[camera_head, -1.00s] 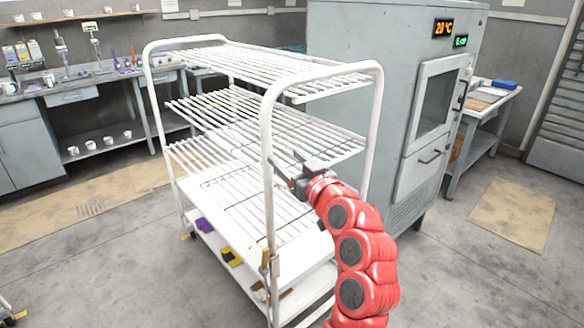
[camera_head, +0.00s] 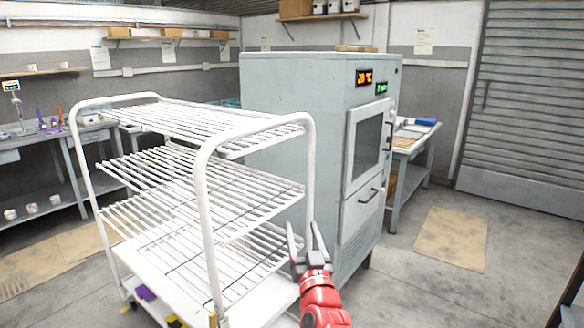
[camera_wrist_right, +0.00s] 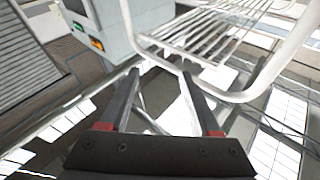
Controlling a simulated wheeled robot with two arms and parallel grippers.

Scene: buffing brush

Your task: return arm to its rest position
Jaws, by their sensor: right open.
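My right gripper (camera_head: 306,245) is at the end of my red right arm, low in the middle of the head view, in front of the grey cabinet. It stands just right of the white wire rack cart (camera_head: 207,190), with its fingers pointing up. The fingers are apart with nothing between them. In the right wrist view the two dark fingers of my right gripper (camera_wrist_right: 158,88) are spread, and the white tube frame of the cart (camera_wrist_right: 215,92) lies beyond them. My left gripper is not in view.
The grey cabinet (camera_head: 290,100) with a window door and lit displays stands behind the cart. A side table (camera_head: 405,145) holds a blue item (camera_head: 427,122). A brown mat (camera_head: 450,238) lies on open floor at the right. A shutter door (camera_head: 525,110) is beyond.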

